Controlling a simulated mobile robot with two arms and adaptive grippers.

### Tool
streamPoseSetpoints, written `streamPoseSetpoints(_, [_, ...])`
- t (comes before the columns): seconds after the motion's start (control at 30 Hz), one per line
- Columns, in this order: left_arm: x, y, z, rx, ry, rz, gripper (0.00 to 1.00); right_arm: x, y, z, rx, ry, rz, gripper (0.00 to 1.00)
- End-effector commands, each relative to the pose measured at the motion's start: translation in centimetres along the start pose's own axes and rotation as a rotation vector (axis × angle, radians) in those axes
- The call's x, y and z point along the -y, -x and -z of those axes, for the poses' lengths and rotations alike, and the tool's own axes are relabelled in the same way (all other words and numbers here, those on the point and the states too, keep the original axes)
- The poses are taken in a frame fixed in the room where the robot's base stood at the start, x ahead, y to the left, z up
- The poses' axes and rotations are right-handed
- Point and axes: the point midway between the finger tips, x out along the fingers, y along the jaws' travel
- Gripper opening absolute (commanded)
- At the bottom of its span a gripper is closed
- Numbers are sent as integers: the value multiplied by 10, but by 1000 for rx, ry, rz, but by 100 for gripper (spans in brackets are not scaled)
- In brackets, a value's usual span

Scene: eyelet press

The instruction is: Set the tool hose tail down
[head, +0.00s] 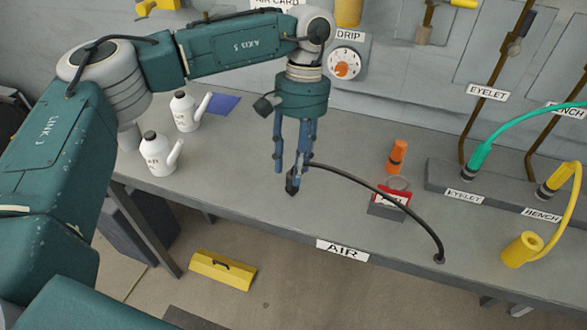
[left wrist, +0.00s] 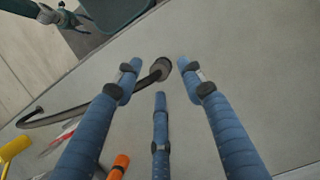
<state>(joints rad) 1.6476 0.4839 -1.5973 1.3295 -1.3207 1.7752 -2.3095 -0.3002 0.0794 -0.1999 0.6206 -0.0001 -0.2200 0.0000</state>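The black tool hose (head: 372,182) rises from a fitting at the bench's front edge and arches left to my left gripper (head: 288,168). Its dark tail end (head: 292,187) is at the bench just under the fingertips. In the left wrist view the tail end (left wrist: 161,68) lies between the spread fingertips of my left gripper (left wrist: 158,78), with gaps to the fingers. The fingers are open. I cannot tell if the tail touches the bench fully. What seems to be my right gripper (left wrist: 66,17) shows small at the upper left of the wrist view, its fingers unclear.
The grey bench (head: 235,165) is clear around the gripper. Two white oil cans (head: 160,155) stand left. An orange bottle (head: 397,157) and a red-and-white item in a grey holder (head: 385,211) stand right, near the hose.

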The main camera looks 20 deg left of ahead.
Motion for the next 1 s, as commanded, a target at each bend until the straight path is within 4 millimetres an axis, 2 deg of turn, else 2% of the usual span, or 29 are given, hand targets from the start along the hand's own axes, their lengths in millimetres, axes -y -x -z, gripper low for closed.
streamPoseSetpoints(0.3, [-1, 68, 1, -2, -1, -1, 40, 0, -10, -1, 0, 0, 0, 59])
streamPoseSetpoints(0.5, [-1, 97, 0, 0, -2, 0, 40, 0, -11, -1, 0, 0, 0, 59])
streamPoseSetpoints(0.67, [-1, 106, 0, 2, -2, 0, 40, 0, -11, -1, 1, 0, 0, 59])
streamPoseSetpoints(1.0, [0, 110, -1, 2, -2, 0, 40, 0, -7, -1, 1, 0, 0, 59])
